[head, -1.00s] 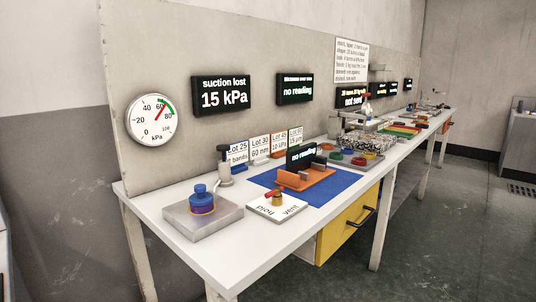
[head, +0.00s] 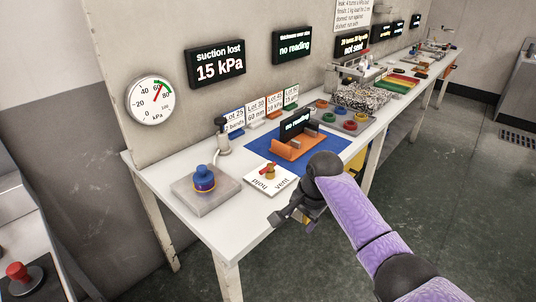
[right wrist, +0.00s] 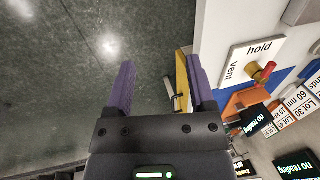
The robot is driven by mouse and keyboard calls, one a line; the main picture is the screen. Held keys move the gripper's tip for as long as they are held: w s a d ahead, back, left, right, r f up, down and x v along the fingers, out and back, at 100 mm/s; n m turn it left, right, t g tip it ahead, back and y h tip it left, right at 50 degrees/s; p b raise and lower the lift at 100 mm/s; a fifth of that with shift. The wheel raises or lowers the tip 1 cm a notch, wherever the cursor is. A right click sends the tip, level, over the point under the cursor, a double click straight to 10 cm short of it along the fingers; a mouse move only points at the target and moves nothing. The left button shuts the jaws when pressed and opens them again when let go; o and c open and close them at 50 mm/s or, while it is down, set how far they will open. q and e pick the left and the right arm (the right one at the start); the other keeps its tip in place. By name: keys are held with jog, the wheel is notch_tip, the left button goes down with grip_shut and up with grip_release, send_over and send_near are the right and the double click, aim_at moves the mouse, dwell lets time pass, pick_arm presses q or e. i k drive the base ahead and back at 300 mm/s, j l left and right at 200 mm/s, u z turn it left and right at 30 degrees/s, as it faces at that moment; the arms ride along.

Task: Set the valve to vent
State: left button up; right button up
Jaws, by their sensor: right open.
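The valve is a white plate (head: 258,189) marked hold and vent, with a small red and brass handle (head: 270,173) on top. It lies at the bench's front edge, and it also shows in the right wrist view (right wrist: 238,52). I cannot tell clearly which word the handle points at. My right gripper (head: 291,219) is open and empty, in front of the bench edge and near the plate but apart from it. Its two purple fingers (right wrist: 162,82) are spread over the floor in the right wrist view. My left gripper is not in view.
A wall display (head: 218,65) reads suction lost, 15 kPa, beside a round gauge (head: 151,100). Open floor lies in front.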

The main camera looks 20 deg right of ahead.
aim_at(270, 168)
jog(key=i, duration=0.9)
